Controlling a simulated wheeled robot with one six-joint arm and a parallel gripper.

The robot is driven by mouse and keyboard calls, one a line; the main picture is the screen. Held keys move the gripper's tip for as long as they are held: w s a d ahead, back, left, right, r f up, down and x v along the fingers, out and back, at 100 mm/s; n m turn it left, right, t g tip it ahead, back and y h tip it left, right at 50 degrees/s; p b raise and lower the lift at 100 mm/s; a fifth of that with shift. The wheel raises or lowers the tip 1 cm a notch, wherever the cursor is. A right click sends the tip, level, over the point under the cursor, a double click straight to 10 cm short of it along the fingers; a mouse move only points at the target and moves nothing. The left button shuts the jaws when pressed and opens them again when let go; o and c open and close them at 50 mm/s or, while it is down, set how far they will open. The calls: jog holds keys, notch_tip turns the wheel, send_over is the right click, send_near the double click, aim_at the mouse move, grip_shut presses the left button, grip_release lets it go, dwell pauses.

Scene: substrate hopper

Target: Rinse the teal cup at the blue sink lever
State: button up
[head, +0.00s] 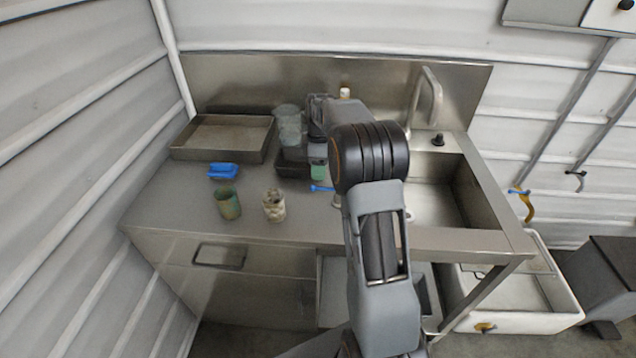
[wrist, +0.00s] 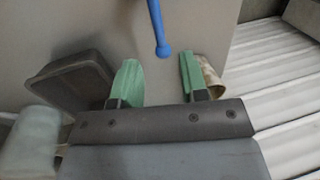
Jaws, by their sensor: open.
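The teal cup (head: 228,203), with brownish marks, stands upright on the counter near its front edge in the head view. It is not seen in the wrist view. The blue sink lever (head: 321,188) lies left of the basin; its rounded end also shows in the wrist view (wrist: 157,30). My gripper (head: 318,172) is over the counter beside the lever, partly hidden by my arm. In the wrist view my gripper (wrist: 159,73) has its green fingers apart and nothing between them, with the lever's end just beyond the tips.
A stained cream cup (head: 273,206) stands right of the teal cup. The sink basin (head: 432,205) and faucet (head: 434,92) are at right.

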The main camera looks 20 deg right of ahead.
aim_at(326, 188)
jog(key=shift+s+a+f, duration=0.1)
jog(key=shift+s+f, duration=0.1)
jog(key=shift+f, duration=0.95)
jog(key=shift+s+a+f, duration=0.1)
jog(key=shift+s+f, duration=0.05)
jog(key=shift+f, duration=0.95)
grip_shut()
